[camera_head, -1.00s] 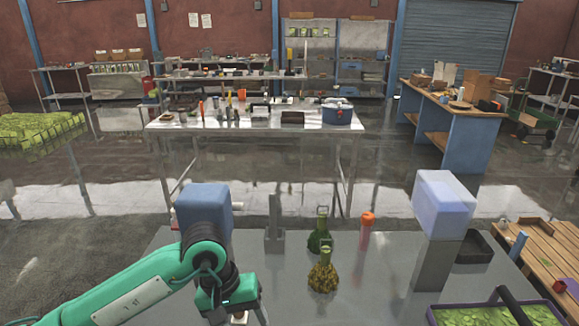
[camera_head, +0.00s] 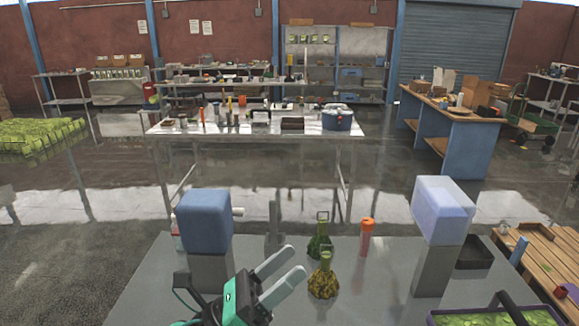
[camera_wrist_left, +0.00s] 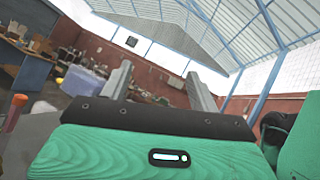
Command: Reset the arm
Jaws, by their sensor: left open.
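My left gripper (camera_head: 298,260) is at the near edge of the grey table (camera_head: 150,285), its two pale fingers spread and pointing up and to the right. Nothing is between them. In the left wrist view the open fingers (camera_wrist_left: 158,82) point out toward the room and roof. A flask with yellow-green contents (camera_head: 323,283) stands just right of the fingertips, and a green flask (camera_head: 319,240) stands behind it. My right gripper is not in view.
A blue-topped block (camera_head: 204,222) stands left of the gripper, a lilac-topped block (camera_head: 442,212) to the right. An orange-capped tube (camera_head: 366,238) is right of the flasks. A green-filled crate (camera_head: 490,317) is at the near right, a dark tray (camera_head: 474,252) behind it.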

